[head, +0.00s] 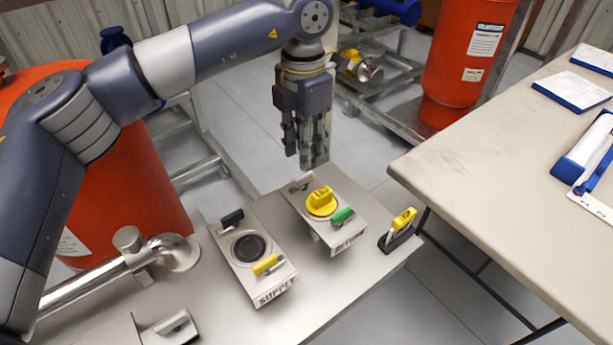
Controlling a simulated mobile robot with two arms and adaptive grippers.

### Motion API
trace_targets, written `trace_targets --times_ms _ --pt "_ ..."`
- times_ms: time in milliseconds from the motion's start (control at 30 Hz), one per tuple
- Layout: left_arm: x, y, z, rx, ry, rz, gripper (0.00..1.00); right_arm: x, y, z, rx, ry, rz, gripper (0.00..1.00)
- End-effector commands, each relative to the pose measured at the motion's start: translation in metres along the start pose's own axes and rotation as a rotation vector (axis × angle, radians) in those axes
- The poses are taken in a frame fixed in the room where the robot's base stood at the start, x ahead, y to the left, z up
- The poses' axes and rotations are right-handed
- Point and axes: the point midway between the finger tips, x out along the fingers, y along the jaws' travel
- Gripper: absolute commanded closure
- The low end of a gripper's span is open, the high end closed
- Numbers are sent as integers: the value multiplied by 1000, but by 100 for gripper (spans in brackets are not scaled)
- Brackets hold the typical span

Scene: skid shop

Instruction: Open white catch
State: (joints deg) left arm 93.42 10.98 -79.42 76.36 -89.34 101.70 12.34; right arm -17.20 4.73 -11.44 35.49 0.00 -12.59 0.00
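The white catch (300,184) appears as a small pale piece at the far left corner of the box lettered RETURN (357,226). That box also has a round yellow cap (321,202) and a green catch (342,215). My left gripper (304,160) points down just above the white catch. A small gap seems to show between fingers and catch, but contact is hard to judge. The fingers sit close together at this angle, and I cannot tell whether they are open. My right gripper is not in view.
The SUPPLY box (274,295) beside it has a black catch (231,218) and a yellow catch (266,264). A yellow-handled black clamp (400,230) sits at the bench's right end. A metal pipe (95,287) lies left. A beige table (480,180) stands at right.

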Motion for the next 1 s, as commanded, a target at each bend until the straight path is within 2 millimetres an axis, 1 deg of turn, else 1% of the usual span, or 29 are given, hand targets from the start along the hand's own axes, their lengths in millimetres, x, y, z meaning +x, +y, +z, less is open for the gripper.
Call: trace_targets --times_ms 167,267,500,633,733,1000 --pt "0 0 0 -28 0 0 72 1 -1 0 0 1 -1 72" --pt "0 0 0 -127 -1 1 72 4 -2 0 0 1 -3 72" --pt "-4 0 0 -435 -2 1 72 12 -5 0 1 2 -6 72" --pt "-6 0 0 -558 -1 1 72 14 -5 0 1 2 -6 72" --pt "-8 0 0 -598 -1 0 72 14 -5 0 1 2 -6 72" --pt "-8 0 0 -608 0 0 72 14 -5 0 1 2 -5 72"
